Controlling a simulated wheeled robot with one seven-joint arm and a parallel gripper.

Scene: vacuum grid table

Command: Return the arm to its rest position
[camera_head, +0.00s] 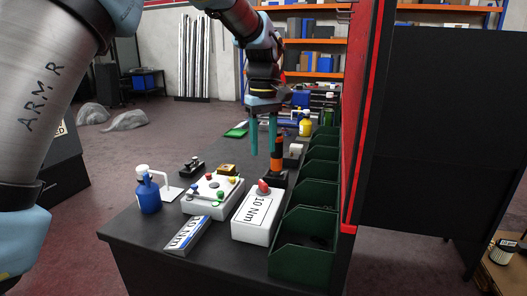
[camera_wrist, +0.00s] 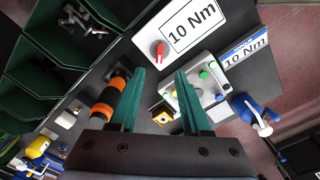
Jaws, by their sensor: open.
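My gripper (camera_head: 263,134) hangs above the dark table (camera_head: 140,235), with its two teal fingers pointing down and apart. In the wrist view my gripper (camera_wrist: 160,88) is open, with nothing between the fingers. An orange and black cylinder (camera_head: 277,155) stands on the table close beside the fingers in the head view. In the wrist view that cylinder (camera_wrist: 110,98) lies just left of the left finger; whether they touch I cannot tell. My arm reaches in from the upper left of the head view.
A white 10 Nm box (camera_head: 254,218), a white box with coloured knobs (camera_head: 212,195) and a blue bottle (camera_head: 148,193) stand at the near end. Green bins (camera_head: 303,250) line the right edge, beside a red-edged panel (camera_head: 366,120). A yellow bottle (camera_head: 305,125) stands farther back.

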